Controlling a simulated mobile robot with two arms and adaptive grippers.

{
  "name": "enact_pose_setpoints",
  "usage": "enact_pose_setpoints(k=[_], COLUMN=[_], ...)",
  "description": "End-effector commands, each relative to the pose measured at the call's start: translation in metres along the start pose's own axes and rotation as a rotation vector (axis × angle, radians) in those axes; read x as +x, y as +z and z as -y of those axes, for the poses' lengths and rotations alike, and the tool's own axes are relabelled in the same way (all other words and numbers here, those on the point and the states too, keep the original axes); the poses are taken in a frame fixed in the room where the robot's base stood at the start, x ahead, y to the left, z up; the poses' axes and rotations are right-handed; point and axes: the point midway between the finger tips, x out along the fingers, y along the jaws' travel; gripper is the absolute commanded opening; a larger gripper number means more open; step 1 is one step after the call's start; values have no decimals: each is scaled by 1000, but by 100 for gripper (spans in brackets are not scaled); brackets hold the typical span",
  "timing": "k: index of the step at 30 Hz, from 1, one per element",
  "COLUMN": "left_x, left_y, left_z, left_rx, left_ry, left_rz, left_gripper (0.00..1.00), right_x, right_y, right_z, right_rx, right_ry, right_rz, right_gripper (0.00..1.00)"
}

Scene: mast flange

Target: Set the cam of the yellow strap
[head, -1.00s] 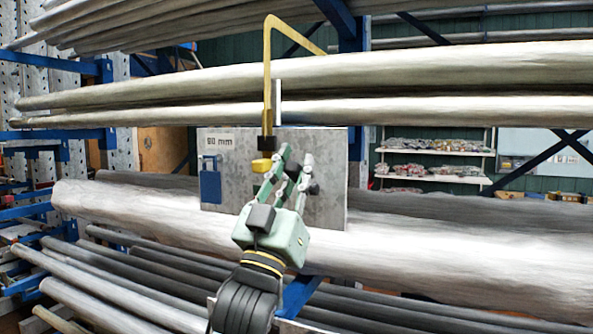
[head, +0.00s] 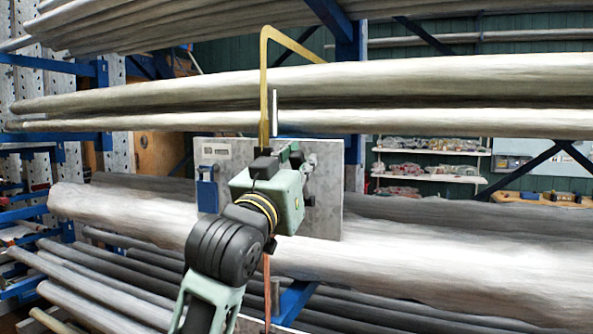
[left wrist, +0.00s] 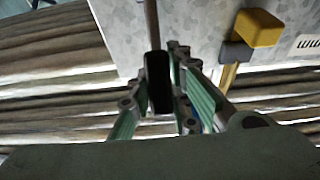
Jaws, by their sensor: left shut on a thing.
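The yellow strap (head: 264,100) hangs from a yellow bent arm in front of the poles, down to the grey plate. Its lower end is behind my left gripper (head: 296,160) in the head view. In the left wrist view a yellow block (left wrist: 258,27) sits on a dark base with the strap (left wrist: 228,76) beside it. My left gripper (left wrist: 158,90) is shut on a black block (left wrist: 158,72) with a thin grey rod (left wrist: 152,25), apart from the yellow block. Whether the black block belongs to the cam cannot be told. My right gripper is not in view.
The grey plate (head: 325,215) carries a blue padlock-like piece (head: 207,190) at its left. Long grey poles (head: 440,90) run above and below it on blue racks. An orange strip (head: 267,290) hangs below my gripper. Shelves (head: 430,178) stand behind.

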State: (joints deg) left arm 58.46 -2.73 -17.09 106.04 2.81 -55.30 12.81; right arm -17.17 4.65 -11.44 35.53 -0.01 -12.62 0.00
Motion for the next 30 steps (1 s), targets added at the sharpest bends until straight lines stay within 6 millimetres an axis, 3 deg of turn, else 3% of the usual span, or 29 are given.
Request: enact_pose_setpoints(k=[9, 24, 25, 30], left_x=[11, 12, 12, 12], left_y=[-2, -2, -2, -2], left_z=[0, 0, 0, 0], left_rx=[-3, -4, -4, -3], left_ry=[0, 1, 1, 0], left_rz=[118, 136, 136, 136], left_gripper=[0, 0, 20, 35], right_x=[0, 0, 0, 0], right_y=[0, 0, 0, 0], right_z=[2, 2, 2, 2], right_rx=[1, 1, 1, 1], right_ry=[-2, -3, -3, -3], right_rz=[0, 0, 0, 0], right_gripper=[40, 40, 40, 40])
